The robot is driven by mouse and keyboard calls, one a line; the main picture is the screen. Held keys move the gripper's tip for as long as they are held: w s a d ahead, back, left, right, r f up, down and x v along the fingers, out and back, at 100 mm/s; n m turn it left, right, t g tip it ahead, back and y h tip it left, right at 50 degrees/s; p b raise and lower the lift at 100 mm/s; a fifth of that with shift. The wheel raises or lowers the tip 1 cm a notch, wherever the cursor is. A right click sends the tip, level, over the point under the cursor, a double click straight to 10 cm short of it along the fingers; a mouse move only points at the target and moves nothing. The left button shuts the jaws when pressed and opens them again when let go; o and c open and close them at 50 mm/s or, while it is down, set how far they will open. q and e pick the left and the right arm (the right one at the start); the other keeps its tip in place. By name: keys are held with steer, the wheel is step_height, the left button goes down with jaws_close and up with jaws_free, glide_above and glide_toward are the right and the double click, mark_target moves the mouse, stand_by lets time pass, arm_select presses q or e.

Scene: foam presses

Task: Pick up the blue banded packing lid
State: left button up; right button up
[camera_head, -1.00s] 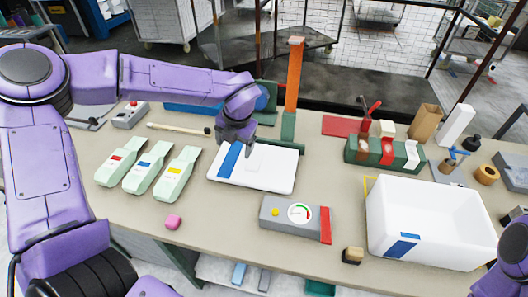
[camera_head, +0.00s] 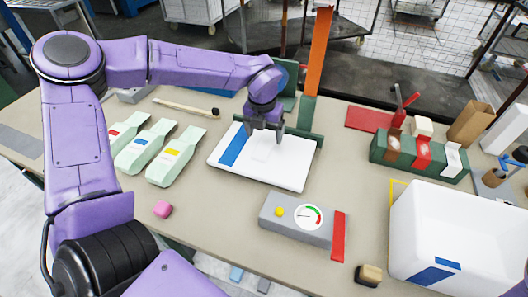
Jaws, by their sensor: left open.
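The blue banded packing lid (camera_head: 285,174) is a flat white rectangle with a blue stripe near its left end. It lies on the table in the middle of the head view. My left gripper (camera_head: 264,138) points down over the far part of the lid, with its fingers apart and nothing seen between them. Whether the fingertips touch the lid I cannot tell. My right gripper is not in view.
A white bin (camera_head: 455,235) with a blue mark stands at the right. A grey gauge box (camera_head: 285,218) sits in front of the lid. An orange post (camera_head: 318,50) rises behind.

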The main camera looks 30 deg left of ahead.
mark_target(264, 147)
arm_select(q)
steer(key=f, duration=0.2)
steer(key=f+p, duration=0.1)
steer(key=a+f+p, duration=0.1)
steer(key=f, duration=0.1)
steer(key=shift+w+f, duration=0.35)
steer(key=shift+w, duration=0.05)
steer(key=shift+d, duration=0.1)
steer(key=c, duration=1.4)
steer(key=shift+r, duration=0.15)
